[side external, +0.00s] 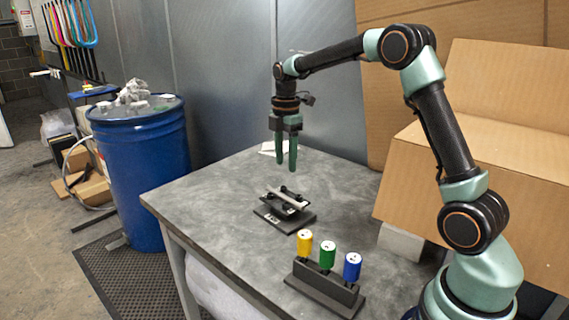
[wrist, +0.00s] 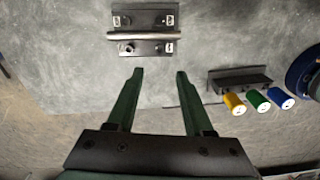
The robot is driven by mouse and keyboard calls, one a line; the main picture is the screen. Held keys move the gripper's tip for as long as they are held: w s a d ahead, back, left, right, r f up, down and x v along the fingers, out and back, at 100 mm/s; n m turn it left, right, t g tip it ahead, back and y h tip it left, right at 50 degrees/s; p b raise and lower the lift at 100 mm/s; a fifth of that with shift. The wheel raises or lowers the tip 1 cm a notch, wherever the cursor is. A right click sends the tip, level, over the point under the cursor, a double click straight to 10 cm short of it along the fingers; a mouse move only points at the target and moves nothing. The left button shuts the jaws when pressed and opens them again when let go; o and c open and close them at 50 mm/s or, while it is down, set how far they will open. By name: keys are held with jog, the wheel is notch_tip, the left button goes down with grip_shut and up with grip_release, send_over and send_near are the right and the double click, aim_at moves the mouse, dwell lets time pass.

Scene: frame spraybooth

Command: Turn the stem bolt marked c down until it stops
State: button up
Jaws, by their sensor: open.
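A black fixture plate (side external: 300,221) lies on the table with a pale metal tube (side external: 288,199) across it; both show in the wrist view, the plate (wrist: 148,47) and the tube (wrist: 144,35). Small dark bolts (wrist: 129,48) stand on the plate beside the tube. White labels (wrist: 169,47) sit on the plate, but their letters are too small to read, so I cannot tell which bolt is c. My gripper (side external: 286,167) points down above and behind the fixture, open and empty. In the wrist view its fingers (wrist: 159,74) are apart, below the fixture in the picture.
A black rack (side external: 325,287) at the table's front holds yellow (side external: 305,244), green (side external: 327,255) and blue (side external: 351,266) cylinders. A blue drum (side external: 145,180) stands left of the table. Cardboard (side external: 480,170) stands at the right. The grey tabletop (side external: 210,205) left of the fixture is clear.

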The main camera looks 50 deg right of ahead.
aim_at(286, 207)
notch_tip(286, 207, down, 12)
jog(key=shift+d+f, duration=0.1)
jog(key=shift+f, duration=0.1)
dwell(0.4)
grip_shut()
